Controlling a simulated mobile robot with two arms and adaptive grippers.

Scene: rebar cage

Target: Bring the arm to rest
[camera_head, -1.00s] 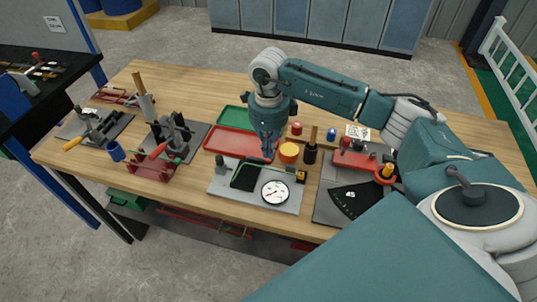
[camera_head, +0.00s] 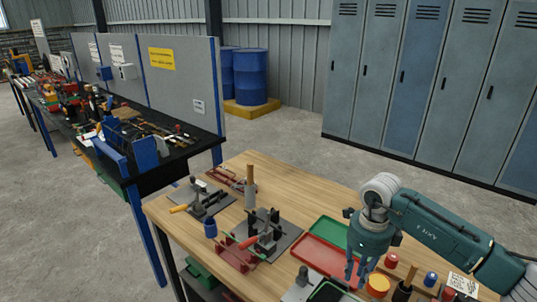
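My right arm comes in from the right over the wooden workbench (camera_head: 310,204). Its teal gripper (camera_head: 356,272) points down above the front right part of the bench, beside the red tray (camera_head: 318,255). Its blue fingers look apart, with nothing seen between them. Behind the gripper lies the green tray (camera_head: 328,231), partly hidden by it. My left gripper is not in view.
Tool fixtures (camera_head: 264,236) and a red rack (camera_head: 236,256) stand on the bench left of the trays. A yellow-orange pot (camera_head: 377,285) and a red-capped jar (camera_head: 391,260) are close to the gripper. Grey-blue lockers (camera_head: 420,85) stand behind; open floor lies between.

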